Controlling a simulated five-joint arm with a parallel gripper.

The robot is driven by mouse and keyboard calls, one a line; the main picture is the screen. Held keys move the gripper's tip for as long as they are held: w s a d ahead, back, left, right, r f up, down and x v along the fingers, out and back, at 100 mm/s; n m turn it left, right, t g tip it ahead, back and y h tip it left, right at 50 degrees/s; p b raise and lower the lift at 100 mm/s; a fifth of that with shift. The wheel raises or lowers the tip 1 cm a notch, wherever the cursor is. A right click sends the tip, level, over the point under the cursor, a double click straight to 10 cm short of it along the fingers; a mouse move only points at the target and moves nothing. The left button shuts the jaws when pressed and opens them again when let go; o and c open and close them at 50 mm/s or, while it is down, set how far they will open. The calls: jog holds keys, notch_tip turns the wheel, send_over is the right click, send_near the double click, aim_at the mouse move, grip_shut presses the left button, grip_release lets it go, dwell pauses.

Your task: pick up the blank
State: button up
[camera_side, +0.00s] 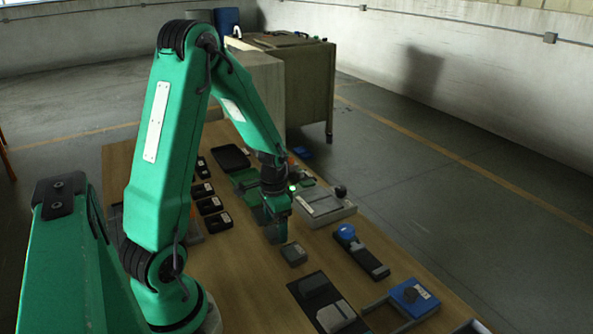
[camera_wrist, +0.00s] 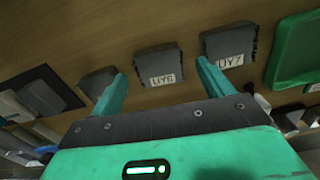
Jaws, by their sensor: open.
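Several small dark grey blocks lie on the wooden table, and I cannot tell which one is the blank. In the wrist view, a labelled grey block (camera_wrist: 157,64) lies between my gripper's fingertips (camera_wrist: 161,72), beyond them and apart as far as I can see. A second labelled block, reading UY7 (camera_wrist: 229,46), is right of it, past the right finger. A third block (camera_wrist: 97,81) is at the left finger's outer side. In the side view, my gripper (camera_side: 274,222) is open and low over the table, hiding most of what is under it. One grey block (camera_side: 294,253) stands just in front of it.
A black mat (camera_side: 312,284) with grey pieces lies in front. A black tool with a blue knob (camera_side: 347,232) and a grey fixture (camera_side: 325,206) are right. Black trays (camera_side: 210,205) are left. A green tray (camera_wrist: 296,52) is at the wrist view's right.

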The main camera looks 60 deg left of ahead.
jog(key=shift+f, duration=0.85)
jog(key=c, duration=1.4)
jog(key=shift+r, duration=0.2)
jog(key=shift+w+r, duration=0.1)
jog(key=shift+r, duration=0.7)
jog(key=r, duration=0.2)
jog(key=shift+d+r, duration=0.35)
jog(key=shift+d, duration=0.05)
jog(key=d+r, duration=0.6)
jog(key=d, duration=0.5)
jog(key=shift+s+r, duration=0.2)
jog(key=shift+w+a, duration=0.1)
jog(key=shift+a, duration=0.05)
